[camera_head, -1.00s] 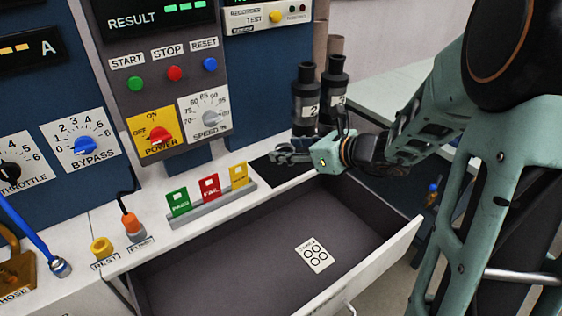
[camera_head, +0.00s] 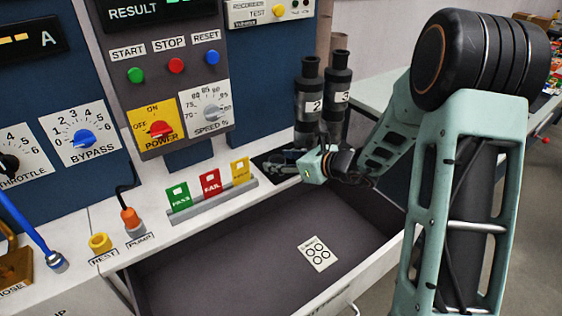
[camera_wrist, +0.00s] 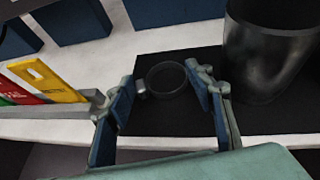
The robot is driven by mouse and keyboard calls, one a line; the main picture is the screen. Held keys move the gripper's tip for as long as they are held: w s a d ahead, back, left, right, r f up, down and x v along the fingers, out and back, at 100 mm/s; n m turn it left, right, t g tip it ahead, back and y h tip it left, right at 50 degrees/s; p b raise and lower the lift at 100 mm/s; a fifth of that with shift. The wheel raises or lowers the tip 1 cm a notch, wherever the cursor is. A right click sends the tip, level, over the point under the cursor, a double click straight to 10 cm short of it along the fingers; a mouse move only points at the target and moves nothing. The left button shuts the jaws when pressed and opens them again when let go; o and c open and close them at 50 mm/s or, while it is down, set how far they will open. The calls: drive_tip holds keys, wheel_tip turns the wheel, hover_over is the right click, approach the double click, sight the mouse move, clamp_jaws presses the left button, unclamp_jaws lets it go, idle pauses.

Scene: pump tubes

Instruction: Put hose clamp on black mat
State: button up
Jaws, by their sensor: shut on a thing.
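The hose clamp (camera_wrist: 165,94) is a dark ring with a small metal screw part on its left side. In the wrist view it sits between the blue-padded fingers of my gripper (camera_wrist: 167,88), which is shut on it. The black mat (camera_wrist: 160,122) lies below and around the ring in that view. I cannot tell whether the clamp touches the mat. In the head view my gripper (camera_head: 275,163) is over the mat (camera_head: 262,172), in front of the black cylinders, and the clamp is too small to make out.
Black cylinders numbered 2 (camera_head: 308,105) and 3 (camera_head: 338,95) stand at the mat's back right, close to my gripper. A rack with green, red and yellow cards (camera_head: 211,184) stands to the left. An open drawer (camera_head: 230,255) lies below the counter's front edge.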

drive_tip(key=shift+f, duration=0.2)
drive_tip(key=o, duration=0.6)
drive_tip(key=shift+r, duration=0.15)
drive_tip(key=shift+r, duration=0.15)
drive_tip(key=p+v, duration=0.1)
drive_tip(key=v, duration=1.1)
